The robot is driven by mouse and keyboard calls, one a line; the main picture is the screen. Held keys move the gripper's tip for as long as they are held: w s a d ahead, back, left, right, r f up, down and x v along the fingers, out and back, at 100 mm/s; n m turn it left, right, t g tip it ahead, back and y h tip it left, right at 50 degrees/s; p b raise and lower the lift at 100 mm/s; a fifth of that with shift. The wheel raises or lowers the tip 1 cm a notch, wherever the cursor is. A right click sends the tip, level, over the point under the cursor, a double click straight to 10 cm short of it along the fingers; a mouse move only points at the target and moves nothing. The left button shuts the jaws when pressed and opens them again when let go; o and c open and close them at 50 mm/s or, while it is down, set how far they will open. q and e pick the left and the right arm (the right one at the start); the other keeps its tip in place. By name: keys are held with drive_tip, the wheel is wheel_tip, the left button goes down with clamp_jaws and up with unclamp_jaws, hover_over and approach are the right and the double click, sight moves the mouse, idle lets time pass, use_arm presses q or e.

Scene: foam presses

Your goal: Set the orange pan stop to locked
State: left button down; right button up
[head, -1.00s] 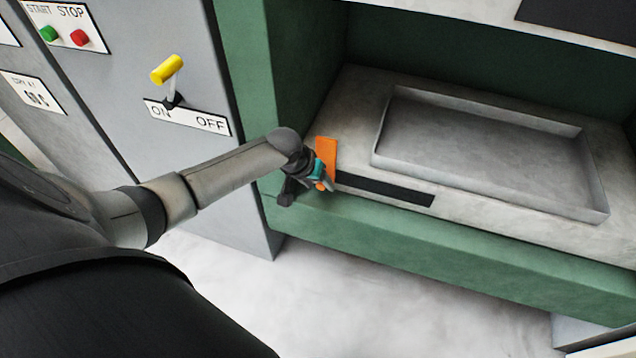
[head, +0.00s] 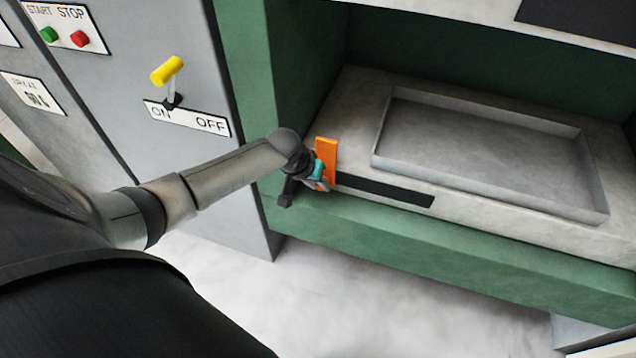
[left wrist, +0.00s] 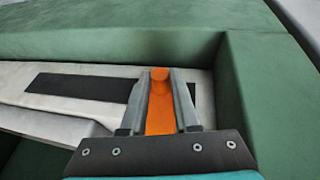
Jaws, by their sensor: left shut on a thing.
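The orange pan stop (head: 327,150) is at the left end of the pale press bed, beside a dark strip (head: 385,190). In the head view its upper part shows above my left gripper (head: 322,178), which covers its lower part. In the left wrist view, the orange piece (left wrist: 160,105) lies between the two fingers of my left gripper (left wrist: 158,100), which is shut on it. The dark strip also shows there (left wrist: 85,88), running behind the fingers. I cannot read any locked marking. My right gripper is not in view.
A shallow grey pan (head: 480,150) sits on the bed to the right. Green press walls (head: 295,70) enclose the bed at left and back. A grey panel at left carries a yellow-handled lever (head: 167,70) over an ON/OFF plate, and green and red buttons.

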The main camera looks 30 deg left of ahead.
use_arm(q)
drive_tip(key=shift+d, duration=0.1)
idle(0.8)
